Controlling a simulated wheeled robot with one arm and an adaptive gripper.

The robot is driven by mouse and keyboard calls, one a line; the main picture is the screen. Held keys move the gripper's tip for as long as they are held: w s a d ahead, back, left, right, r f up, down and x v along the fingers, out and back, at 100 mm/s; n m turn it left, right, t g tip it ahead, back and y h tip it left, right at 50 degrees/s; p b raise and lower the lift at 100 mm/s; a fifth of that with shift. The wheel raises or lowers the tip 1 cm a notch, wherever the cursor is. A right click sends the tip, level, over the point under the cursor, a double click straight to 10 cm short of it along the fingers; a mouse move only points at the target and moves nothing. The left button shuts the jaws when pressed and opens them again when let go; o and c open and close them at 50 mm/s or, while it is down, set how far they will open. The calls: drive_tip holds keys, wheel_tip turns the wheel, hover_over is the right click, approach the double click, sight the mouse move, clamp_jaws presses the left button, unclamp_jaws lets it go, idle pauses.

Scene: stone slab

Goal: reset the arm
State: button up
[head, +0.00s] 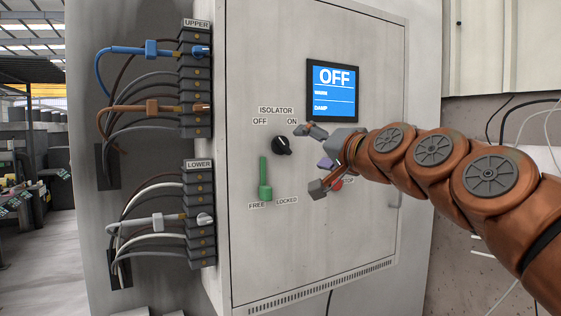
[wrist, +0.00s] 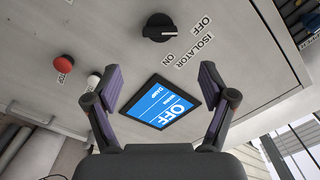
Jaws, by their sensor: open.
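My orange arm comes in from the right in the head view. My gripper (head: 314,160) is open and empty in front of the grey cabinet door (head: 240,90). In the wrist view my gripper (wrist: 165,100) has its two fingers spread apart, with the display screen (wrist: 160,103) seen between them. The black isolator knob (wrist: 165,27) is beyond the fingers and apart from them. In the head view the knob (head: 282,145) sits left of my gripper, under the ISOLATOR label. The screen (head: 334,90) reads OFF.
A green lever (head: 265,180) stands at the FREE and LOCKED labels. A red button (wrist: 68,61) and a white button (wrist: 93,81) are on the door. Cables plug into the upper terminal block (head: 195,80) and lower terminal block (head: 200,215) at left. Open floor (head: 45,265) lies far left.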

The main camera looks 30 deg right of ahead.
drive_tip(key=a+f+n+g+y, duration=0.4)
drive_tip(key=a+f+n+g, duration=0.35)
drive_tip(key=a+f, duration=1.45)
drive_tip(key=s+a+f+g, duration=0.2)
drive_tip(key=s+f+g, duration=0.2)
drive_tip(key=f, duration=0.6)
drive_tip(key=s+f+n+g+h, duration=0.15)
drive_tip(key=s+f+g, duration=0.35)
drive_tip(key=s+f, duration=0.55)
drive_tip(key=s+f+n+g+h, duration=0.15)
drive_tip(key=s+f+g, duration=0.45)
drive_tip(key=s, duration=0.7)
wheel_tip(320, 180, up, 16)
drive_tip(key=w+t+p, duration=0.1)
drive_tip(key=t+p, duration=0.1)
drive_tip(key=p, duration=1.2)
drive_tip(key=shift+d+f+t+y+p, duration=0.2)
drive_tip(key=shift+t+y+p, duration=0.1)
drive_tip(key=shift+t+p, duration=0.1)
drive_tip(key=shift+w, duration=0.1)
